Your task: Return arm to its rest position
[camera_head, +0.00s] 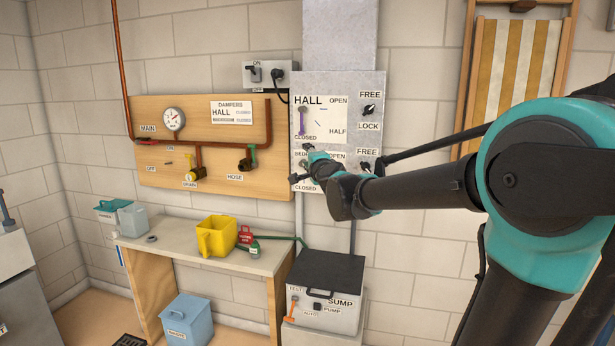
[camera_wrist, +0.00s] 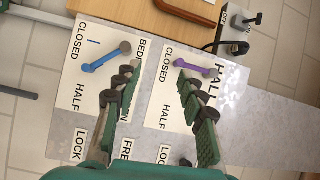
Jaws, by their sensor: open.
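My gripper (camera_head: 301,164) is open, with its fingers in front of the lower part of the grey damper panel (camera_head: 348,82). In the wrist view, the two dark green fingers of my gripper (camera_wrist: 155,88) stand apart with nothing held between them. A blue lever (camera_wrist: 105,57) shows just left of the left finger, and a purple lever (camera_wrist: 192,66) shows by the right fingertip. I cannot tell if either finger touches the panel. In the head view, my arm reaches in from the right and hides part of the lower BEDROOM card; the purple lever (camera_head: 302,122) sits above.
A wooden valve board (camera_head: 155,165) with red pipes is left of the panel. Below stand a bench (camera_head: 180,240) with a yellow jug (camera_head: 216,236) and a SUMP box (camera_head: 330,285). A folded striped deckchair (camera_head: 512,55) is on the wall behind my arm.

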